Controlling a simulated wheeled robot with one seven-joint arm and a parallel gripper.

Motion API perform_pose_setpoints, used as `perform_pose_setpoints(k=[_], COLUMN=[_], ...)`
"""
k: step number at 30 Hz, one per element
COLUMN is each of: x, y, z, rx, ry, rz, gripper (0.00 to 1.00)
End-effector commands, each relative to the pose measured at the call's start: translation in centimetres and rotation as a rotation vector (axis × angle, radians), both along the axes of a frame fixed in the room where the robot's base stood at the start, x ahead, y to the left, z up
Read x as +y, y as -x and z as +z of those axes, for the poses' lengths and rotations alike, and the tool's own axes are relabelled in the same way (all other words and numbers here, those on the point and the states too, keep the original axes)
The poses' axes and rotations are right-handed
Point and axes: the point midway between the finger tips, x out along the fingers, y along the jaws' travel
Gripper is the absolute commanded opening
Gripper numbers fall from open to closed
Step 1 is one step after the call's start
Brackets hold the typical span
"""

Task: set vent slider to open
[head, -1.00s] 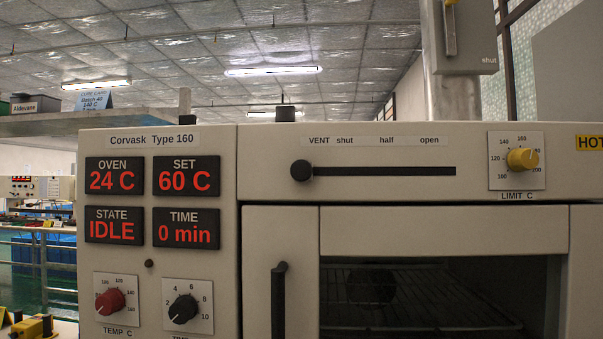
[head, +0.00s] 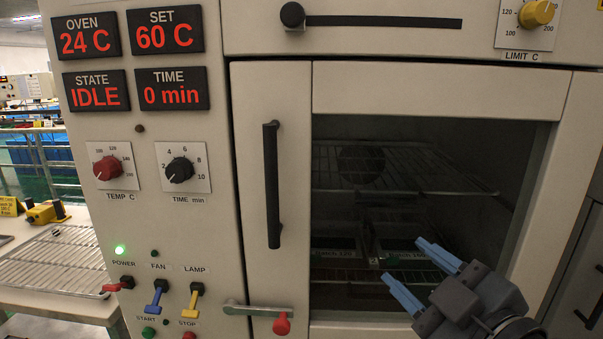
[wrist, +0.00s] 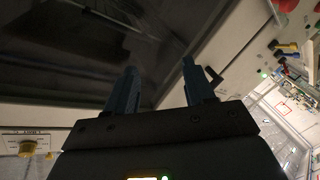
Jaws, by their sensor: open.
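The vent slider's round black knob (head: 292,14) sits at the left end of its dark horizontal slot (head: 385,22), near the top of the oven front in the head view. The slot's labels are out of the frame now; in the earlier head view the left end is marked shut and the right end open. My gripper (head: 418,265) is in front of the oven door window, well below and right of the knob, with its blue fingers apart and nothing between them. In the wrist view my gripper (wrist: 160,85) also shows open and empty; the slider knob is not seen there.
The oven door (head: 435,90) is closed, with a black vertical handle (head: 272,185) and a red-tipped latch (head: 281,325). The yellow limit knob (head: 537,13) is right of the slot. Dials and toggles fill the left panel. A bench with a wire rack (head: 60,262) stands at left.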

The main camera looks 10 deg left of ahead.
Motion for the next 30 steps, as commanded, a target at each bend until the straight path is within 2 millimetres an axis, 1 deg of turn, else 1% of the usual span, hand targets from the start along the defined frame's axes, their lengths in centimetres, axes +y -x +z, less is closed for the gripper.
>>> perform_pose_setpoints(k=[1,2,3,8,9,11,13,18,21,24,27,30], x=[0.8,1.3,1.9,4.4,5.0,5.8,6.7,8.6,9.4,9.8,10.1,10.4], y=[-0.9,-1.3,-1.8,-3.1,-3.2,-3.3,-3.2,-2.3,-1.4,-0.7,-0.3,-0.4], z=[2.0,3.0,4.4,10.2,11.7,14.0,16.7,22.9,25.7,27.6,28.6,28.9], rx=[-0.034,-0.051,-0.074,-0.175,-0.202,-0.245,-0.297,-0.428,-0.492,-0.539,-0.564,-0.571], ry=[0.029,0.050,0.078,0.199,0.231,0.280,0.339,0.483,0.556,0.609,0.639,0.649], rz=[0.029,0.046,0.070,0.166,0.188,0.222,0.260,0.342,0.378,0.402,0.416,0.422], gripper=[0.53,0.53,0.53,0.53,0.53,0.53,0.53,0.53,0.53,0.53,0.53,0.53])
